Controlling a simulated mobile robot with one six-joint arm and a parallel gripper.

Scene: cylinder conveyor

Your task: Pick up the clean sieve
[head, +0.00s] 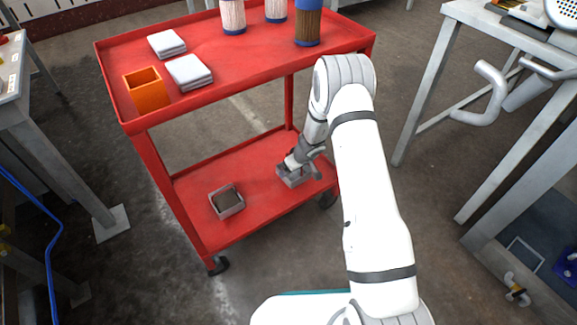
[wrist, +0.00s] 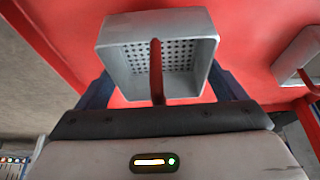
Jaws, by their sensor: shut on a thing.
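The clean sieve (wrist: 112,62) is a grey, square, open box with a bare perforated bottom and a red upright strip in its middle. It fills the upper middle of the wrist view. In the head view the sieve (head: 291,181) is at the right end of the cart's lower shelf, partly hidden by my gripper (head: 298,166). My gripper (wrist: 163,90) is shut on the sieve, its dark blue fingers along two opposite sides. I cannot tell whether the sieve touches the shelf. A second sieve (head: 229,211), with a dark inside, sits on the shelf further left.
The red cart (head: 262,207) has a top shelf above my gripper, with an orange box (head: 146,90), white folded cloths (head: 189,72) and several cylindrical filters (head: 308,25). Red cart posts stand close by. A grey table (head: 420,85) is at right. The shelf between the sieves is clear.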

